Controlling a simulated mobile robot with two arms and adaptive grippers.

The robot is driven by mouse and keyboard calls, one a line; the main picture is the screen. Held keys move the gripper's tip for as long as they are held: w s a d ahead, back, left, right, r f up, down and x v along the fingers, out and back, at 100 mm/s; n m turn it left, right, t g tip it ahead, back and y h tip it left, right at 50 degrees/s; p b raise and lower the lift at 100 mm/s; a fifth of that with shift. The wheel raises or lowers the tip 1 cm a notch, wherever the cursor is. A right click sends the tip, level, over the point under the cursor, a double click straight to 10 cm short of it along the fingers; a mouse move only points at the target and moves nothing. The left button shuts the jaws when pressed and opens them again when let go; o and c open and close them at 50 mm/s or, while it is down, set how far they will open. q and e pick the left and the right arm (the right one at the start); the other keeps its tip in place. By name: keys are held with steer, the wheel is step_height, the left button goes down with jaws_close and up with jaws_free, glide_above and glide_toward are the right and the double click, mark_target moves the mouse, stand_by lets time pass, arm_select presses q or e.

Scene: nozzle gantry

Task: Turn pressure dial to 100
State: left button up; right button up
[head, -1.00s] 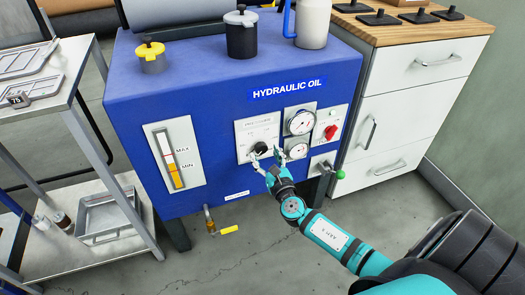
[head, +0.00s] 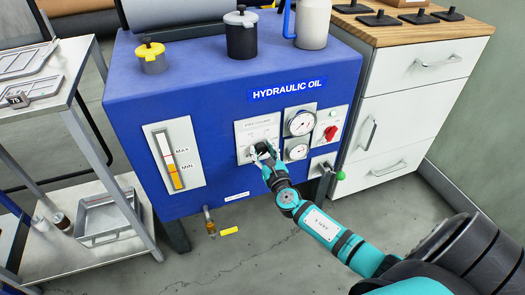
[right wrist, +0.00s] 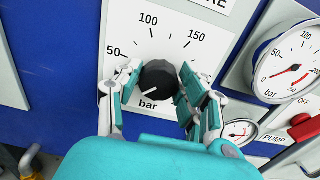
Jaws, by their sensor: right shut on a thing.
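The pressure dial (right wrist: 158,82) is a black round knob on a white plate (head: 247,130) marked "PRESSURE" on the blue hydraulic oil tank (head: 225,105). Its scale shows 50, 100 and 150 and the word bar. A white line on the knob points to the lower left, below the 50 mark. My right gripper (head: 262,150) is shut on the dial, and in the right wrist view its fingers (right wrist: 159,74) sit on the knob's left and right sides. My left gripper is not in view.
Two round gauges (head: 299,122) and a red pump switch (head: 331,132) sit just right of the dial. A lever with a green knob (head: 340,175) is lower right. A level gauge (head: 173,155) is left, and a valve with a yellow handle (head: 229,230) is below.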

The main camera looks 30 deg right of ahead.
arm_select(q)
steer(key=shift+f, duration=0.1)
